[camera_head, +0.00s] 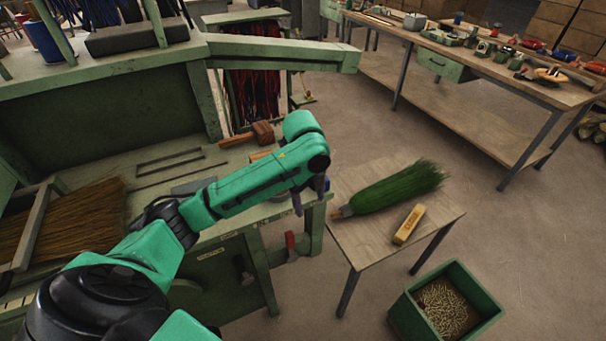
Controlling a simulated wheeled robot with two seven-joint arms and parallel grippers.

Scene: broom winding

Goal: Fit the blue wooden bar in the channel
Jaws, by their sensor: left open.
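My left arm reaches across from the lower left, and my left gripper (311,193) points down at the right end of the green bench (212,231). It is open, its dark fingers apart, and I see nothing held between them. I cannot make out a blue wooden bar for certain; the arm covers part of the bench top. A flat grey-blue piece (188,187) lies on the bench just behind the arm. A narrow dark rectangular frame (170,160) lies further back; I cannot tell whether it is the channel. My right gripper is not in view.
A small table (375,240) to the right holds a green-bristled broom head (400,188) and a yellow block (409,224). A brown wooden tool (250,135) lies behind the gripper. A green bin (403,310) stands on the floor. Straw bristles (60,220) lie at left.

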